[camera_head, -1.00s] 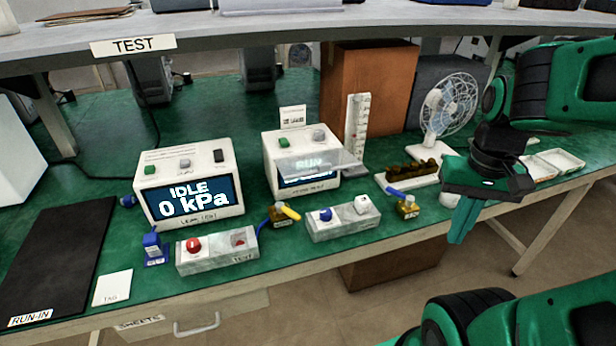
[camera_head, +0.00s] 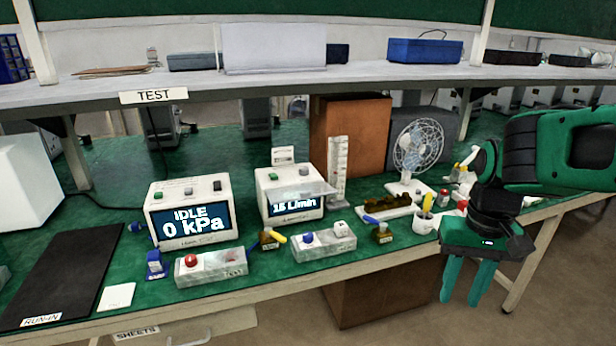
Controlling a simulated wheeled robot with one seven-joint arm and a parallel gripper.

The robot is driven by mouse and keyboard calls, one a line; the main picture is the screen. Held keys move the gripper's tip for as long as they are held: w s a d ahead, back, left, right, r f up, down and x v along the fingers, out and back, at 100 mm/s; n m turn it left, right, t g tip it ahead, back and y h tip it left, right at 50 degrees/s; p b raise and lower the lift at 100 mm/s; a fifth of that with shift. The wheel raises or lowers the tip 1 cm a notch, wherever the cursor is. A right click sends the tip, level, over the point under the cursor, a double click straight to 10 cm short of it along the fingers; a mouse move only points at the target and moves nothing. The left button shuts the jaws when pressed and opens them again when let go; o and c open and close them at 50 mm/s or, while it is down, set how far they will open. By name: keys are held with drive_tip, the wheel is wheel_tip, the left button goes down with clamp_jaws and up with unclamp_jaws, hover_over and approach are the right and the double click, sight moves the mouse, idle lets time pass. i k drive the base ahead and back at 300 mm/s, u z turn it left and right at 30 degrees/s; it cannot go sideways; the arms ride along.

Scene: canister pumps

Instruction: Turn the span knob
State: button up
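No label reading span is legible, so I cannot tell which knob is the span knob. A grey control box (camera_head: 321,250) on the bench carries a blue button (camera_head: 308,238) and a white knob-like part (camera_head: 340,227). My gripper (camera_head: 468,285) hangs in front of the bench's right part, right of both boxes. Its two teal fingers are apart and empty.
A fan (camera_head: 418,150), a vertical gauge (camera_head: 338,168) and a cup (camera_head: 424,222) stand farther right. A shelf (camera_head: 320,84) overhangs the back. A black mat (camera_head: 62,262) lies at left.

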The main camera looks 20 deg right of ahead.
sight(303, 171)
drive_tip(key=z, duration=0.4)
drive_tip(key=i, duration=0.95)
drive_tip(key=u, duration=0.4)
